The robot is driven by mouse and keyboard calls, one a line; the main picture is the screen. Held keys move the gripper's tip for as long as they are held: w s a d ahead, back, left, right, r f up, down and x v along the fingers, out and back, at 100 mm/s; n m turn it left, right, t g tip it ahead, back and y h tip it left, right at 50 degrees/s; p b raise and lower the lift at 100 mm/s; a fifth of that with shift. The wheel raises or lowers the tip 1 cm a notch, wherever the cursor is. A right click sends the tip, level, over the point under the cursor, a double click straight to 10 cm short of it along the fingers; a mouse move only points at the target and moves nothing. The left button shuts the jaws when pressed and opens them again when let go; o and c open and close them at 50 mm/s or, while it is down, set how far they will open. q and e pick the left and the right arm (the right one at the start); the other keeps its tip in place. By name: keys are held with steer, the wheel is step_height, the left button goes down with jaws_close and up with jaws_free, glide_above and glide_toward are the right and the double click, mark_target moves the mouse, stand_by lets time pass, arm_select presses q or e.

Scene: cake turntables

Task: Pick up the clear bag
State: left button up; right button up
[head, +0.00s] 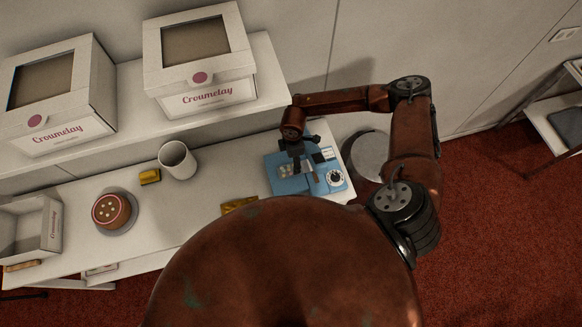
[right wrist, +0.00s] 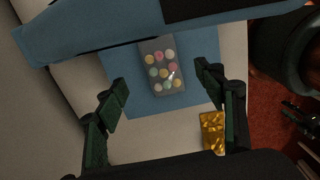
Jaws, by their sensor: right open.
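The clear bag (right wrist: 162,68) holds several small round pieces in yellow, pink, white and green. It lies on the blue surface of a light blue machine (head: 290,187) with a dial on its front right. In the head view the bag is small and partly hidden by my gripper. My right gripper (head: 301,165) is open above the machine. In the right wrist view its two dark fingers (right wrist: 160,76) stand apart on either side of the bag, with nothing held between them. My left gripper is not in view.
A gold packet (right wrist: 213,130) lies near the right finger. On the table (head: 75,260) are a white cup (head: 177,160), a yellow block (head: 149,177), a cake (head: 111,209) and an open box (head: 30,228). Two Croumelay boxes (head: 200,60) stand on the shelf behind. A round plate (head: 370,155) is right of the machine.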

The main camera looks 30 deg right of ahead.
mark_target(292, 167)
steer(key=f+p, duration=0.1)
steer(key=f, duration=0.4)
steer(key=shift+a+f, duration=0.15)
steer(key=shift+a, duration=0.05)
steer(key=shift+f+p, duration=0.3)
steer(key=shift+f, duration=0.25)
steer(key=shift+c, duration=0.7)
steer(key=c, duration=1.2)
